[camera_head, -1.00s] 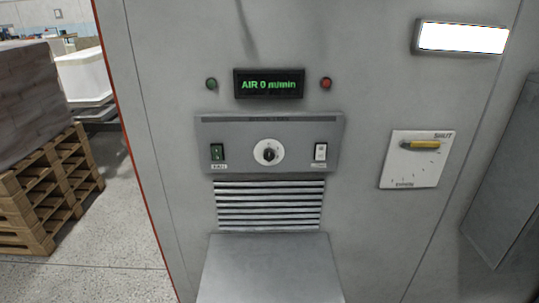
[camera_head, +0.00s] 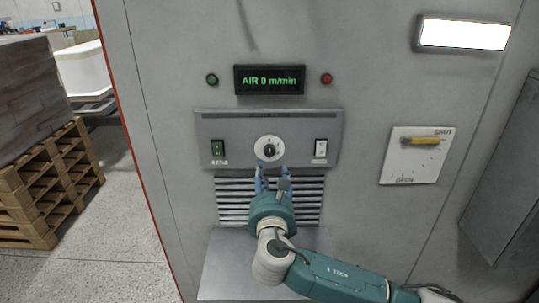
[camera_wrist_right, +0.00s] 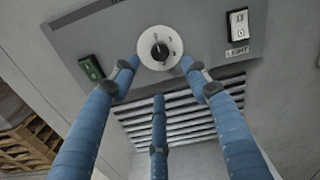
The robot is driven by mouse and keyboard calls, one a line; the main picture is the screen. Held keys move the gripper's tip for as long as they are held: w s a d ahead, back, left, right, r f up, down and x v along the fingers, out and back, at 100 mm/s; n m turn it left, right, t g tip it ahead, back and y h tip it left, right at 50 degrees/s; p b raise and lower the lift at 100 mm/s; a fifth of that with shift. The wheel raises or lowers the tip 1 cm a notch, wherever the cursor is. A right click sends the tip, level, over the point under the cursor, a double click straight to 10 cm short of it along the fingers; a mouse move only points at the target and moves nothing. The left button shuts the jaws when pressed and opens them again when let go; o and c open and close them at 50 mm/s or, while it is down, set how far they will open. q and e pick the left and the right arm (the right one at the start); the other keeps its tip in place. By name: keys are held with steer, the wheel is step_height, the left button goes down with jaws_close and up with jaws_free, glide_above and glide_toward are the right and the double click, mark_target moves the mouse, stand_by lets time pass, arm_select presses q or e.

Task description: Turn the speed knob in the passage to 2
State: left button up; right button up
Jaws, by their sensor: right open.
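The speed knob (camera_head: 269,149) is a small black knob on a round white dial, in the middle of a grey control panel (camera_head: 295,128). The dial's marks are too small to read. In the right wrist view the knob (camera_wrist_right: 160,51) is just beyond the fingertips. My right gripper (camera_head: 270,178) is open, with its blue fingers just below the dial, apart from the knob as far as I can tell. In the right wrist view its fingers (camera_wrist_right: 162,85) are spread and empty. The display (camera_head: 269,80) above reads "AIR 0 m/min". My left gripper is not in view.
A green switch (camera_head: 218,150) and a white light switch (camera_head: 320,150) flank the dial. Louvres (camera_head: 230,200) and a metal shelf (camera_head: 222,262) lie below. A yellow-handled lever plate (camera_head: 414,165) is to the right. A pallet (camera_head: 60,185) stands on the floor at left.

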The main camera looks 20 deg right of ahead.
mark_target(269, 152)
steer(key=p+x, duration=0.2)
steer(key=x, duration=0.7)
steer(key=shift+w+r, duration=0.1)
steer(key=shift+w, duration=0.05)
steer(key=shift+w+d+p, duration=0.2)
steer(key=shift+w+p, duration=0.1)
steer(key=shift+w, duration=0.4)
steer(key=shift+c, duration=0.3)
steer(key=c, duration=1.1)
